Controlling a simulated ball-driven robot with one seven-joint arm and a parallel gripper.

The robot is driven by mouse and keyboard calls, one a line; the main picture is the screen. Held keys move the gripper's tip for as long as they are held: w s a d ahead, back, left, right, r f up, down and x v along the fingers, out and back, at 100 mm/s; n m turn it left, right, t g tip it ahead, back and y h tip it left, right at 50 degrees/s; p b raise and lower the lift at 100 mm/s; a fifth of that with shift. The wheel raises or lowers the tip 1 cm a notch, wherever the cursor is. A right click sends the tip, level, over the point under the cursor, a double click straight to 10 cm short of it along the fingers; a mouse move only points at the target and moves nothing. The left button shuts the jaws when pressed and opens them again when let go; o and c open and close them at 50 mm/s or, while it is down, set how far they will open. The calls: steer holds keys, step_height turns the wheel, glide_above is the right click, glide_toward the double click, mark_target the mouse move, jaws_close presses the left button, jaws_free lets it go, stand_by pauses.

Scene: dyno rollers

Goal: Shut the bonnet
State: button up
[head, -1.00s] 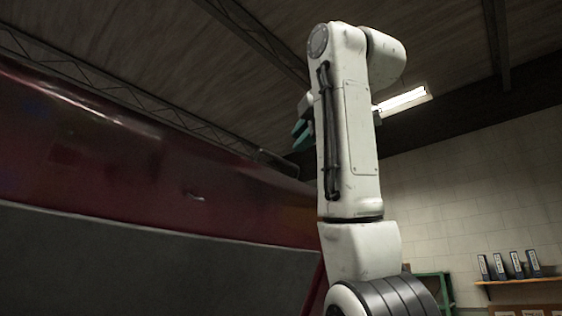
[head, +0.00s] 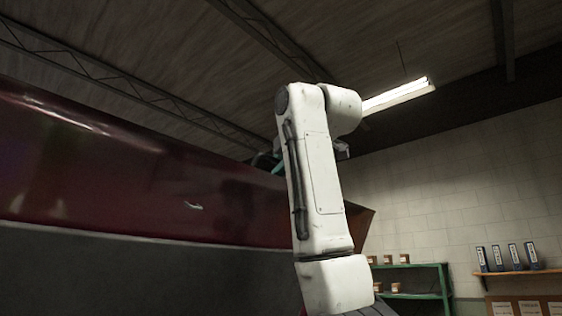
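The bonnet (head: 130,175) is a large dark red panel across the left half of the head view, standing raised and tilted. A dark grey area (head: 120,275) lies below its red band, and a small silver fitting (head: 193,206) shows on the red. Its right corner shows to the right of my arm. My gripper (head: 268,162) shows as a bit of teal at the bonnet's upper edge. It is mostly hidden behind my white arm, so I cannot tell whether it is open or touches the bonnet.
A green shelf rack (head: 415,268) with small boxes stands behind on the right. A wall shelf (head: 525,272) holds several binders, with cardboard boxes (head: 520,308) below it. A lit lamp (head: 398,95) hangs from the ceiling. The space right of my arm looks clear.

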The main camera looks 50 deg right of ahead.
jaws_close()
steer(key=shift+f, duration=0.1)
stand_by(0.3)
